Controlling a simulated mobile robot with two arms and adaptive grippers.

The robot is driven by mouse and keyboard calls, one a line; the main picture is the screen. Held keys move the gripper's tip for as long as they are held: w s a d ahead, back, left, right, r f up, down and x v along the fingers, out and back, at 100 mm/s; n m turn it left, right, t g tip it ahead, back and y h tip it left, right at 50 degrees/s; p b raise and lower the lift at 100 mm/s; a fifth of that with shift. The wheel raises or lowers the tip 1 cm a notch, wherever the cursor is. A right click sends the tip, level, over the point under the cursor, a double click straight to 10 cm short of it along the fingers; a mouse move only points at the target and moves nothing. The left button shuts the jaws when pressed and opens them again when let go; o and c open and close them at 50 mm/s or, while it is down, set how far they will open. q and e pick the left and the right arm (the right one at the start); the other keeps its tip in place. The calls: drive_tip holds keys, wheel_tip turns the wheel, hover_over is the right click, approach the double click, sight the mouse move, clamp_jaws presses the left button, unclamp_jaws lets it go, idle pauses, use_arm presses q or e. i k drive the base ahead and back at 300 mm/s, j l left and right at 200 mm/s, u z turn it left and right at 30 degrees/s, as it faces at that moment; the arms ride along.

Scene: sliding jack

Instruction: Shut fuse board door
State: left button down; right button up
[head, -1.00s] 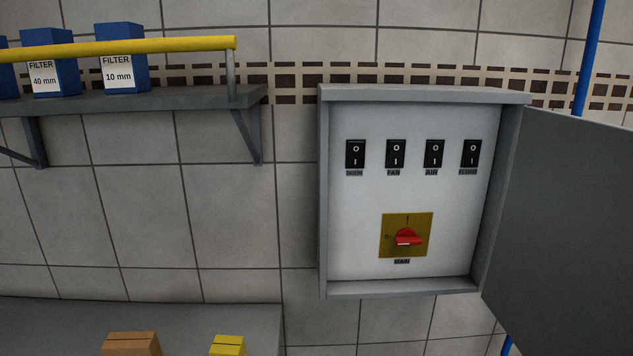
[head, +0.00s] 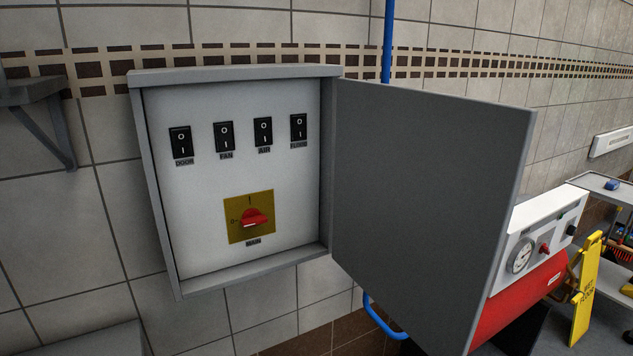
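The fuse board (head: 236,73) is a grey box on the tiled wall, left of centre in the head view. Its grey door (head: 425,200) is hinged on the right side and stands wide open, swung out to the right. Inside are several black switches in a row, labelled DOOR, FAN, AIR and one I cannot read surely. Below them is a red rotary main switch (head: 256,217) on a yellow plate. Neither of my grippers shows in the head view.
A blue pipe (head: 388,40) runs behind the door. A red machine with a gauge panel (head: 527,245) stands right of and behind the door, with a yellow floor sign (head: 583,290) and a cart (head: 600,186). A grey shelf (head: 35,90) is at the left.

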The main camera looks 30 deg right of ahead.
sight(426, 183)
drive_tip(key=l+u, duration=0.2)
drive_tip(key=l, duration=0.75)
drive_tip(key=l+u, duration=0.15)
drive_tip(key=l, duration=0.85)
drive_tip(key=k+l+u, duration=0.2)
drive_tip(key=l, duration=0.75)
drive_tip(key=i, duration=0.1)
